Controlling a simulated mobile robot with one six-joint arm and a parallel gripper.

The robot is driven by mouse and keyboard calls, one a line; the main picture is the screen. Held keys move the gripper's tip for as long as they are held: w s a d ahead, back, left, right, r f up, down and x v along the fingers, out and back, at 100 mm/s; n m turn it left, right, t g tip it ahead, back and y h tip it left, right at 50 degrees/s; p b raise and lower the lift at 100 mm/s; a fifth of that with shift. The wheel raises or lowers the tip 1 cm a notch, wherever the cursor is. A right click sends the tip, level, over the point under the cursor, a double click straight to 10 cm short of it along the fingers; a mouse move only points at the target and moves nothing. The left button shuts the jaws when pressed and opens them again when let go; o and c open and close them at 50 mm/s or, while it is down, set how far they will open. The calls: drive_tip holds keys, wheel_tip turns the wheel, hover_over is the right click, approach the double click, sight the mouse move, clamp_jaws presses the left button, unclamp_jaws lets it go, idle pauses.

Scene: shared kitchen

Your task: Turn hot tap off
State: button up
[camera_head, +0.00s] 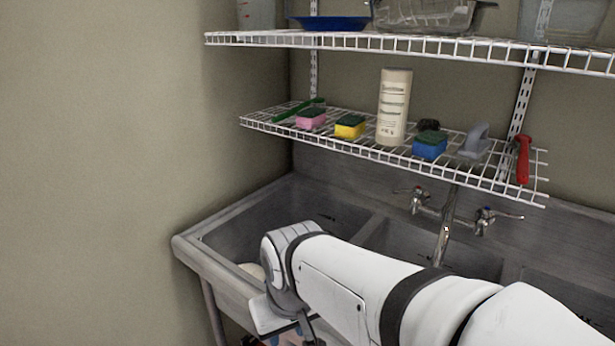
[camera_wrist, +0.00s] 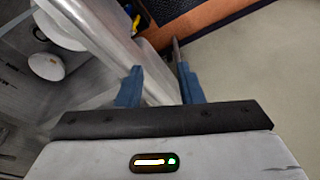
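The tap stands on the back wall of the sink in the head view, with a spout (camera_head: 443,240) hanging down between two lever handles. The left handle (camera_head: 417,199) has a red mark, so it looks like the hot one. The right handle (camera_head: 485,217) has a blue mark. I cannot tell from the lever angle or any stream whether water runs. My gripper (camera_wrist: 159,70) is open and empty, its two blue fingers apart above the sink's front rim (camera_wrist: 115,38). It is low at the front left, well away from the handles, and no tap shows in the wrist view.
A wire shelf (camera_head: 262,126) with sponges, a white bottle (camera_head: 394,106) and a red-handled tool (camera_head: 522,160) hangs just above the tap. My arm crosses the sink's front. White dishes (camera_wrist: 46,66) lie in the left basin. A plain wall closes the left side.

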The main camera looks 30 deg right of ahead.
drive_tip(key=n+g+h+b, duration=0.1)
drive_tip(key=n+g+h, duration=0.4)
drive_tip(key=n+h, duration=1.1)
approach(416, 187)
drive_tip(key=shift+m+h, duration=0.8)
drive_tip(key=shift+h, duration=0.1)
drive_tip(key=d, duration=0.1)
drive_tip(key=d+f, duration=0.1)
drive_tip(key=d, duration=0.1)
drive_tip(key=s+d, duration=0.1)
drive_tip(key=d, duration=0.1)
drive_tip(key=shift+s+d+f+p, duration=0.15)
drive_tip(key=shift+d+f+p, duration=0.05)
drive_tip(key=shift+f+p, duration=0.2)
drive_tip(key=shift+c, duration=0.5)
clamp_jaws()
drive_tip(key=shift+r, duration=0.1)
